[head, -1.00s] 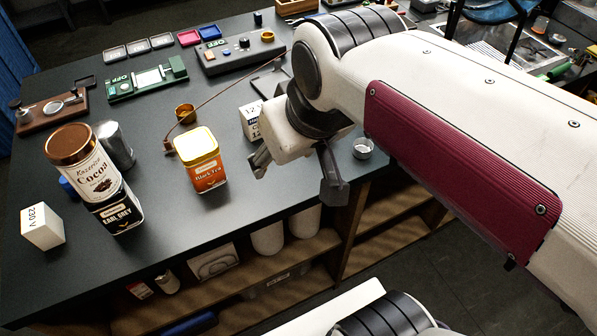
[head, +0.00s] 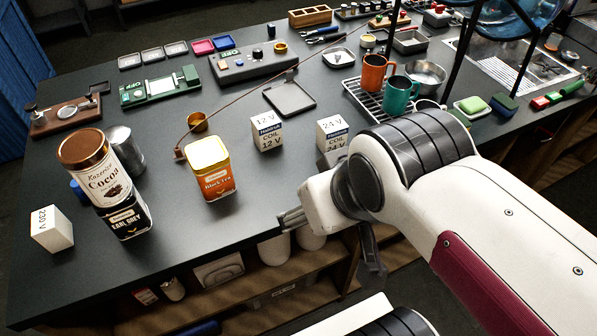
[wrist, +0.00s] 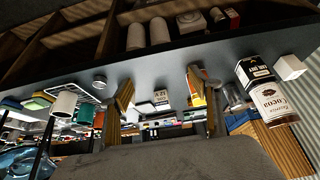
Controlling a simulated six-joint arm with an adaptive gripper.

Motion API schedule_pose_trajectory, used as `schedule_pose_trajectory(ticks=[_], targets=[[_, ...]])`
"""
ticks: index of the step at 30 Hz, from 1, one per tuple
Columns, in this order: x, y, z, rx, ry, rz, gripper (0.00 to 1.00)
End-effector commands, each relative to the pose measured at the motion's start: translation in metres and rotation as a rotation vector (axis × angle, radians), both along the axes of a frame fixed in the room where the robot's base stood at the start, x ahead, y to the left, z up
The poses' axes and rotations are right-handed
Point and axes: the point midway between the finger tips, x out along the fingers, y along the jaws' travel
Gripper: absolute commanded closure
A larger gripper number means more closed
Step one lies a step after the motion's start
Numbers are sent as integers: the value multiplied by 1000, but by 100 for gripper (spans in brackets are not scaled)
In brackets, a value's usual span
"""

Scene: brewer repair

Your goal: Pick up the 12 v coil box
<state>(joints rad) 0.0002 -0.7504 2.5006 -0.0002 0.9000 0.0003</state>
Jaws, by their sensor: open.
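The 12 V coil box (head: 267,132), a small white box with a dark blue label, stands upright on the dark bench in the head view. It is right of the orange tea tin (head: 212,170). A similar 24 V coil box (head: 332,133) stands to its right, its lower part partly hidden by my arm. My gripper (head: 328,238) is open and empty at the bench's front edge, nearer the camera than both boxes. In the upside-down wrist view, a white box that appears to be the 12 V coil box (wrist: 160,97) shows between the spread fingers, some distance beyond them.
A cocoa tin (head: 101,176) stacked on an Earl Grey tin (head: 126,222) and a 230 V box (head: 52,229) stand at left. A black tray (head: 290,98) lies behind the coil boxes. Mugs on a rack (head: 362,95) stand behind right. Bench in front of the 12 V box is clear.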

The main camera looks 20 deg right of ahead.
Motion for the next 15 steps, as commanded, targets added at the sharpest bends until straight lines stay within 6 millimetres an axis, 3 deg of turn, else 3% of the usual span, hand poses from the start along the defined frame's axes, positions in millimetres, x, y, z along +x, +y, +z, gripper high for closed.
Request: schedule_pose_trajectory(ticks=[8,15], targets=[[4,-1,0,-3,-4,-1,38],[32,-8,-2,-19,-42,-13,38]])
